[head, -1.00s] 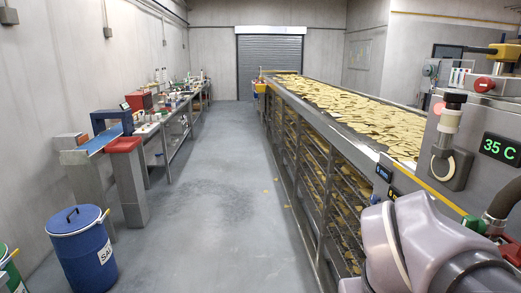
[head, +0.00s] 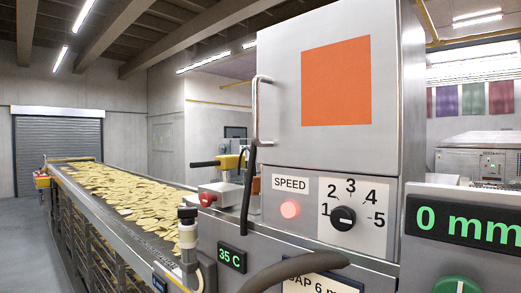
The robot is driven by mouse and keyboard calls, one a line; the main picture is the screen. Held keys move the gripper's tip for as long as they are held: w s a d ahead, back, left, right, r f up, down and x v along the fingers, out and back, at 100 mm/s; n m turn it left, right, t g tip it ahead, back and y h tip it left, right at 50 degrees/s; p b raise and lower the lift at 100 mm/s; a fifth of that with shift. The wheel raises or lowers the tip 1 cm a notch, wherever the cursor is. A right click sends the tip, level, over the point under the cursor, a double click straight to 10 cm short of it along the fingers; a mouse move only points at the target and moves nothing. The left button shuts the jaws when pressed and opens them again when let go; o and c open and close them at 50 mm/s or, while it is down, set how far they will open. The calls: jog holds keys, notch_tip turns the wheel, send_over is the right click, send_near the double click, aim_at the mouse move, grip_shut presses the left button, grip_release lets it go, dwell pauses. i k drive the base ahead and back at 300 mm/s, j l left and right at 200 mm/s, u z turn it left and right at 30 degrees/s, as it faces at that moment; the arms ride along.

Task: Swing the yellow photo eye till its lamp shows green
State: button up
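A yellow device (head: 232,161), which looks like the photo eye, sits beside the conveyor, left of the steel control cabinet. A dark arm or rod extends left from it toward the chips, and a dark cable runs down near it. I cannot make out a lit lamp on it or its colour. A second small yellow object (head: 41,181) stands at the conveyor's far end, too small to identify. My gripper is not in view.
The conveyor (head: 110,205) carries many chips. The cabinet (head: 280,95) has a speed dial (head: 343,217) and a lit pinkish-red lamp (head: 290,209). A red button (head: 207,198), a 35 C display (head: 232,257), a 0 mm display (head: 463,222) and a thick hose (head: 300,266) crowd the front.

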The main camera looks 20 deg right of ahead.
aim_at(226, 162)
jog(key=i+j, duration=0.4)
jog(key=i+j+z, duration=0.1)
jog(key=i+j, duration=0.35)
jog(key=j, duration=0.15)
